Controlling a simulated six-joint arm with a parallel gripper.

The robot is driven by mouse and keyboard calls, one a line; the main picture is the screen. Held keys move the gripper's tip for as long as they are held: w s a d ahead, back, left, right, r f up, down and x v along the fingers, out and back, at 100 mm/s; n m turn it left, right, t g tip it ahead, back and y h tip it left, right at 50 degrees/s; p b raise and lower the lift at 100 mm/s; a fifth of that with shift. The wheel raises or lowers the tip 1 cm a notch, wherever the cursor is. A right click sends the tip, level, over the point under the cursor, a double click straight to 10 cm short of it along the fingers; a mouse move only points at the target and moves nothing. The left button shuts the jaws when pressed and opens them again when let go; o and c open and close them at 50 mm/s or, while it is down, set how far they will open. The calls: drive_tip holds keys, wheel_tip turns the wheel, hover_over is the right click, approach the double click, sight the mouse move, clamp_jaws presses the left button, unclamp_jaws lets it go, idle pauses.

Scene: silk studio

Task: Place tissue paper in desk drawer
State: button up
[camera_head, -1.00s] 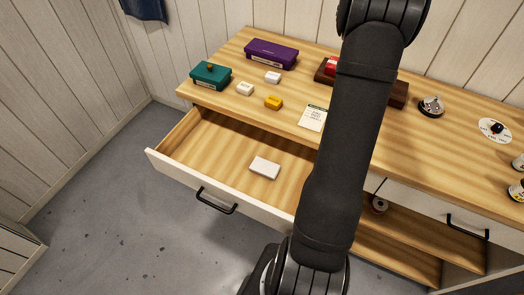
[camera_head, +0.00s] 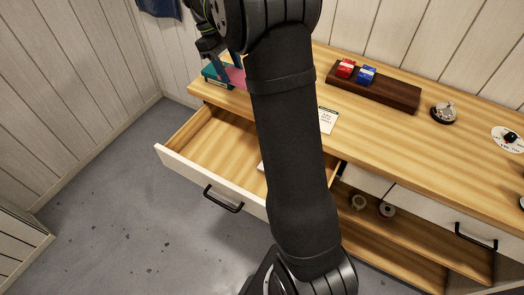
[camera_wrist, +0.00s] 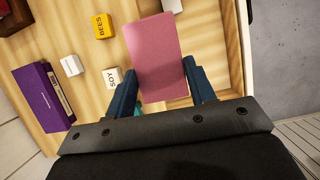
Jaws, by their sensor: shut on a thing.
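A flat pink tissue paper packet (camera_wrist: 157,55) is between the two blue fingertips of my gripper (camera_wrist: 159,72) in the wrist view. The gripper is shut on it. In the head view the pink packet (camera_head: 236,76) shows at upper left by the teal box, above the desk's left end; its exact height is unclear. The desk drawer (camera_head: 205,143) is pulled open below, in front of and under the desktop. A white flat item (camera_head: 261,166) lies in it, partly hidden by my arm.
White blocks (camera_wrist: 111,78), a yellow block (camera_wrist: 103,26) and a purple box (camera_wrist: 44,97) are on the desk. A teal box (camera_head: 216,80) is at its left end. A brown tray (camera_head: 383,91) and bell (camera_head: 444,113) stand right. The drawer's left part is clear.

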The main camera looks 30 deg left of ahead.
hover_over(230, 149)
drive_tip(key=a, duration=0.2)
drive_tip(key=f, duration=2.8)
drive_tip(key=shift+d+f, duration=0.2)
drive_tip(key=shift+f, duration=0.15)
drive_tip(key=shift+f, duration=0.15)
drive_tip(key=o, duration=0.9)
drive_tip(key=shift+o, duration=0.2)
drive_tip(key=v, duration=1.2)
